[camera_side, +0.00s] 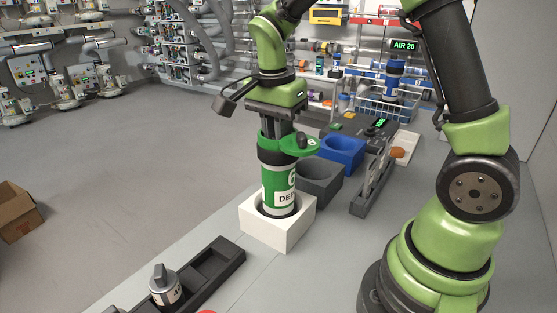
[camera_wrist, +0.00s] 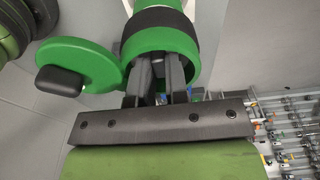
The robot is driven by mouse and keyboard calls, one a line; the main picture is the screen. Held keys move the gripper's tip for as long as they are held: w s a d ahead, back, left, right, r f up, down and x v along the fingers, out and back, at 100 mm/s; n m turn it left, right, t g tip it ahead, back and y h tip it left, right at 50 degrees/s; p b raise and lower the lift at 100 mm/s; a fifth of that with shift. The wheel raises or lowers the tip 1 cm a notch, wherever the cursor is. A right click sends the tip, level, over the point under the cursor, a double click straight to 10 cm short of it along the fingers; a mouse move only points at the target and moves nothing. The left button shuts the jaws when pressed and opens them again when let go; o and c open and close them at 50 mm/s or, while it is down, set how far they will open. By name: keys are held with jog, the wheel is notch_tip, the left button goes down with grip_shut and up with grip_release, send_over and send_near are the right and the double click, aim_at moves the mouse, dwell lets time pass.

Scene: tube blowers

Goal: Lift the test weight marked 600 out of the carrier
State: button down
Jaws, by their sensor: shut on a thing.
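A green carrier (camera_side: 276,178) with a black band and a white label stands upright in a white block (camera_side: 268,230). Its round green lid (camera_side: 302,143) is swung out to the side; the lid also shows in the wrist view (camera_wrist: 97,55). My gripper (camera_side: 276,124) points straight down with its fingers inside the carrier's open top (camera_wrist: 165,40). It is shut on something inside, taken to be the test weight. The carrier wall hides the fingertips and the weight, so the marking 600 cannot be read.
A dark tray (camera_side: 222,262) at the lower left holds a grey knobbed weight (camera_side: 165,288), its number partly cut off. A grey bin (camera_side: 318,182), a blue bin (camera_side: 343,150) and a dark rack (camera_side: 372,185) stand right of the white block. Open floor lies to the left.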

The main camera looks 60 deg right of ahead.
jog(key=shift+r, duration=0.15)
notch_tip(320, 180, up, 18)
dwell(0.9)
